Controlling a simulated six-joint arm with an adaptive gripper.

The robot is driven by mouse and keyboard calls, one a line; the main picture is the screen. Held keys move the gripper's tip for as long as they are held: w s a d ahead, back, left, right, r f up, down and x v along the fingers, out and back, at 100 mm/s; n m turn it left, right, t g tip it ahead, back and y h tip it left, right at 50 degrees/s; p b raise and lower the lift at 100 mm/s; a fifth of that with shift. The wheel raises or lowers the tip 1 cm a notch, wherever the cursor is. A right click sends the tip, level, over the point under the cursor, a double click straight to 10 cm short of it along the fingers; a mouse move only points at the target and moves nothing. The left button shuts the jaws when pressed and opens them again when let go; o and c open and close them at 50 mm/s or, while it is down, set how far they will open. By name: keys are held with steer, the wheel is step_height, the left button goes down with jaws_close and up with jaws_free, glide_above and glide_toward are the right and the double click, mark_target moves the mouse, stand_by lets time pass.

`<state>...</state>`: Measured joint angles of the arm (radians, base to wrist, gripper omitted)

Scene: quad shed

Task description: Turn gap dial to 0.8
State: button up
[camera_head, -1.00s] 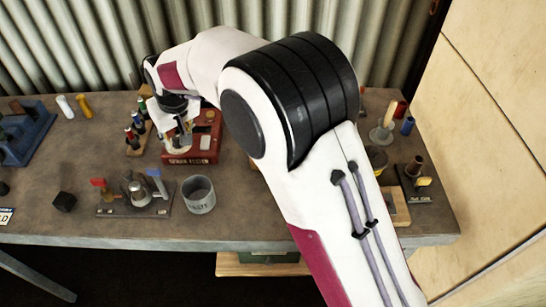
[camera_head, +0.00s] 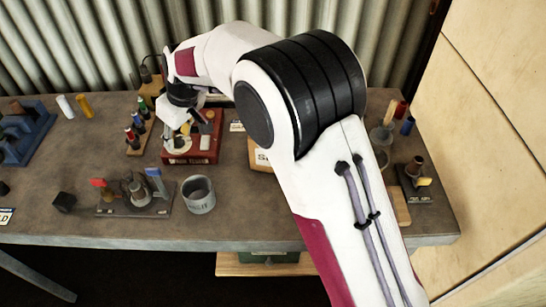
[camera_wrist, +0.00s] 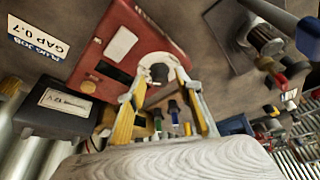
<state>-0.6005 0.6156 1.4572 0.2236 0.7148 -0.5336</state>
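The red tester box (camera_head: 203,146) stands on the bench under my gripper, with lettering on its front that looks like "SPARK TESTER". In the wrist view the red box (camera_wrist: 112,45) shows a pale round dial face with a dark knob (camera_wrist: 159,72). My gripper (camera_wrist: 156,86) is open, its two yellow-and-grey fingers spread around the line to the knob. I cannot tell whether either finger touches it. In the head view my gripper (camera_head: 177,136) is over the left part of the box and hides the dial there. The dial's reading is not legible.
A tag (camera_wrist: 42,40) reads "PLUG JOB GAP 0.7". A black meter (camera_wrist: 58,108) stands near the box. A rack of coloured-handled tools (camera_head: 138,132) is close on the left. A grey cup (camera_head: 199,195) and a metal fixture (camera_head: 136,196) stand in front. Bare bench lies right of the cup.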

steer(key=shift+n, duration=0.5)
steer(key=v, duration=0.8)
steer(key=shift+m+g+h, duration=0.3)
steer(key=shift+m+g, duration=0.2)
steer(key=shift+m, duration=0.4)
steer(key=s+d+f, duration=0.1)
steer(key=d+f, duration=0.1)
steer(key=f, duration=0.1)
steer(key=shift+s+d, duration=0.15)
steer(key=shift+s, duration=0.25)
steer(key=s+d+r+m, duration=0.2)
steer(key=s+d, duration=0.4)
steer(key=d, duration=0.3)
steer(key=s+d+r+m+h, duration=0.1)
steer(key=s+d+r+m, duration=0.1)
steer(key=s+d, duration=0.4)
steer(key=shift+d+r+m+h, duration=0.3)
steer(key=shift+d+m, duration=0.4)
steer(key=shift+d, duration=1.45)
